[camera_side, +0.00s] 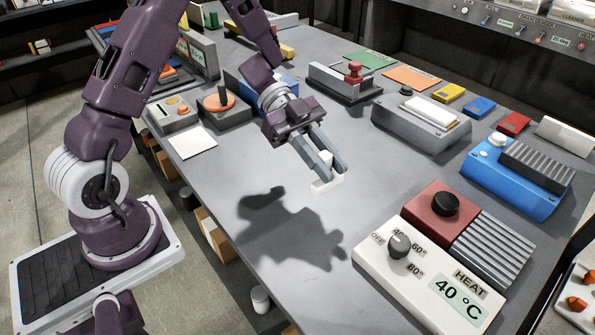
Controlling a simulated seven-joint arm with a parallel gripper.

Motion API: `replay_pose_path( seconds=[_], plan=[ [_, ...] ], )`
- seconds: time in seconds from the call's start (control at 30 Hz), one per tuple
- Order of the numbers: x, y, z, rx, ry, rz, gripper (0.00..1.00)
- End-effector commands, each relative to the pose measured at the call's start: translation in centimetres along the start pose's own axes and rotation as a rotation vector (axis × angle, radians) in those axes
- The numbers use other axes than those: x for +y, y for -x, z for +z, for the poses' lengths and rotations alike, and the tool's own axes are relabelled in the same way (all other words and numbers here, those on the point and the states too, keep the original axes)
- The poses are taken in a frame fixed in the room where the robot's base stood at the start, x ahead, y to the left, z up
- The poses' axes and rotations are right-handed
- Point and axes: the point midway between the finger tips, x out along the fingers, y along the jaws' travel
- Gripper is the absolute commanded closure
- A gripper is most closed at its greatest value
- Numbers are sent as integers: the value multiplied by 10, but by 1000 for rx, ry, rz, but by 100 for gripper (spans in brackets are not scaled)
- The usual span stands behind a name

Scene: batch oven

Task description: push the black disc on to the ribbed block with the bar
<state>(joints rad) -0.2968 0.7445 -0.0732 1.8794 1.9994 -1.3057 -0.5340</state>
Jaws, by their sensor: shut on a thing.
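The black disc (445,204) sits on a red block at the right front of the table. The ribbed block (493,248), grey with raised ridges, stands directly beside the red block, to its lower right. My gripper (327,172) is over the middle of the table, to the left of the disc and apart from it. Its fingers are shut on a whitish bar (327,184), which shows at and below the fingertips. The fingers hide part of the bar. I cannot tell if the bar touches the table.
A white heat panel (430,275) with a dark knob and a 40 °C display stands in front of the red block. A blue unit (505,190) with another ribbed top is behind it. A grey box (420,128) stands further back. The table between gripper and red block is clear.

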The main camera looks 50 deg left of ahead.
Motion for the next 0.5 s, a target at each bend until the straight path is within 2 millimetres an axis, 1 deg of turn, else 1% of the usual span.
replay_pose_path(
  seconds=[0.03, 0.13, 0.2, 0.3, 0.4, 0.5],
  plan=[
    [-23, -7, -1, 0, 0, -14, 100],
    [-75, -26, -11, 1, 17, -56, 100],
    [-109, -41, -23, 2, 29, -86, 100],
    [-146, -62, -44, 1, 44, -121, 100],
    [-170, -76, -61, 2, 54, -143, 100],
    [-180, -84, -71, 0, 62, -155, 100]
  ],
)
